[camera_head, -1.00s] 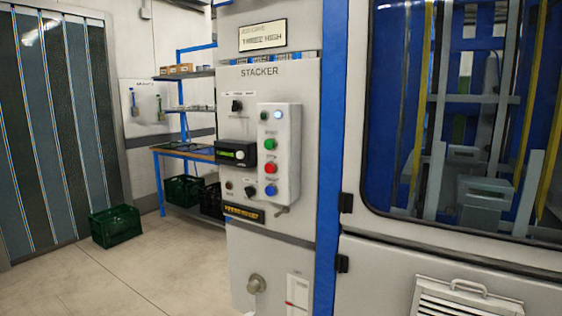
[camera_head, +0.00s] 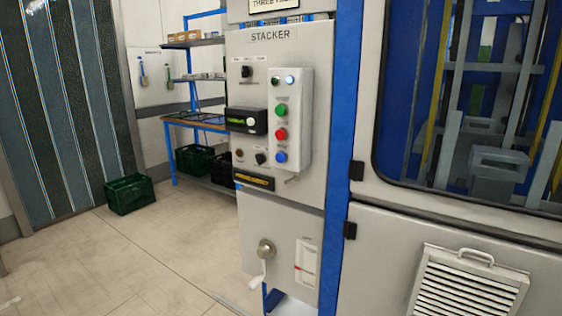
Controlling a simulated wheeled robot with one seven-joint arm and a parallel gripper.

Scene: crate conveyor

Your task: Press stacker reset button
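The stacker control panel (camera_head: 285,205) is a light grey cabinet front labelled STACKER, in the middle of the head view. A raised button box (camera_head: 305,120) on it carries a green button (camera_head: 281,110), a red button (camera_head: 280,134) and a blue button (camera_head: 281,157), top to bottom. Above them are a dark indicator (camera_head: 275,81) and a lit whitish lamp (camera_head: 290,79). The small labels by the buttons are too blurred to read, so I cannot tell which is the reset. My gripper is not in view.
A black selector knob (camera_head: 246,72), a small display unit (camera_head: 245,120) and a lower rotary handle (camera_head: 265,250) are left of or below the box. The windowed machine door (camera_head: 365,250) stands right. A green crate (camera_head: 130,194) is on the floor; open floor lies front left.

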